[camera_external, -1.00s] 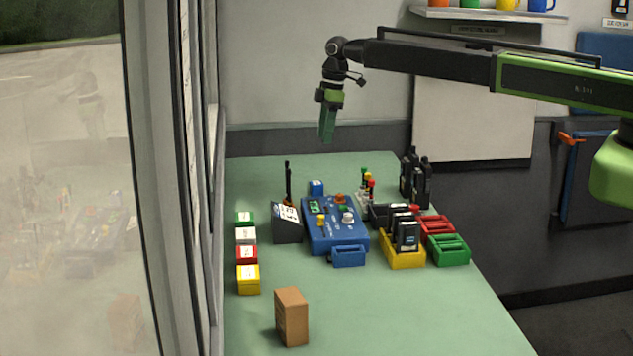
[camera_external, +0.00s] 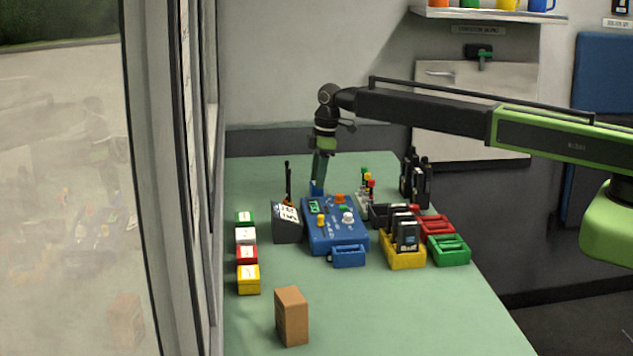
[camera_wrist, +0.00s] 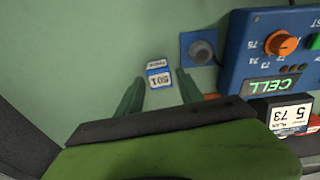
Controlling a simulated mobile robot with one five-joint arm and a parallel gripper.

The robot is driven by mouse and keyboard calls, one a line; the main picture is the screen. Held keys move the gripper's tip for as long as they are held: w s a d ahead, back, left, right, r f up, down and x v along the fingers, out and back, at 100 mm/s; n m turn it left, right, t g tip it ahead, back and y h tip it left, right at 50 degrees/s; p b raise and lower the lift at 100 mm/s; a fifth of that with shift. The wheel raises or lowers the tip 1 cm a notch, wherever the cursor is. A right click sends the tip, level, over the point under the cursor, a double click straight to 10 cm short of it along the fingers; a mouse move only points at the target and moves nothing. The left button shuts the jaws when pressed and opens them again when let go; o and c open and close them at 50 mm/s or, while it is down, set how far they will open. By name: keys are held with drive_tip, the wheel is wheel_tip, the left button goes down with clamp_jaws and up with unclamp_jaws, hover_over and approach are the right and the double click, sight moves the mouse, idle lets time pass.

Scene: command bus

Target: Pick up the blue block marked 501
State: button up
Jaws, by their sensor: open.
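The blue block marked 501 (camera_wrist: 158,79) lies on the green table, its white label facing up toward the wrist camera. In the external view the blue block (camera_external: 316,190) shows behind the blue console, its upper part covered by my gripper (camera_external: 319,181). In the wrist view my gripper (camera_wrist: 158,80) is open, with one green finger on each side of the block in the picture. Small gaps show between block and fingers. Whether the fingertips are down around it or just above it, I cannot tell.
A blue console (camera_external: 335,226) with knobs stands close in front of the block. A dark labelled unit (camera_external: 287,222) with an antenna is to its left. Chargers with radios (camera_external: 404,240) are at right. The table's back left is clear.

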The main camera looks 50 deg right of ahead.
wheel_tip(320, 180, down, 3)
drive_tip(key=shift+w+a+f+b, duration=0.1)
drive_tip(key=shift+w+a+b, duration=0.05)
drive_tip(key=shift+b, duration=0.65)
drive_tip(key=shift+r, duration=0.25)
clamp_jaws()
drive_tip(key=shift+r+p, duration=0.1)
drive_tip(key=shift+p, duration=0.2)
wheel_tip(320, 180, up, 5)
drive_tip(key=p, duration=0.5)
drive_tip(key=shift+r, duration=0.1)
drive_tip(key=s+d+r+p, duration=0.5)
drive_tip(key=d, duration=0.5)
drive_tip(key=shift+d+r+p, duration=0.3)
drive_tip(key=shift+d+p, duration=0.05)
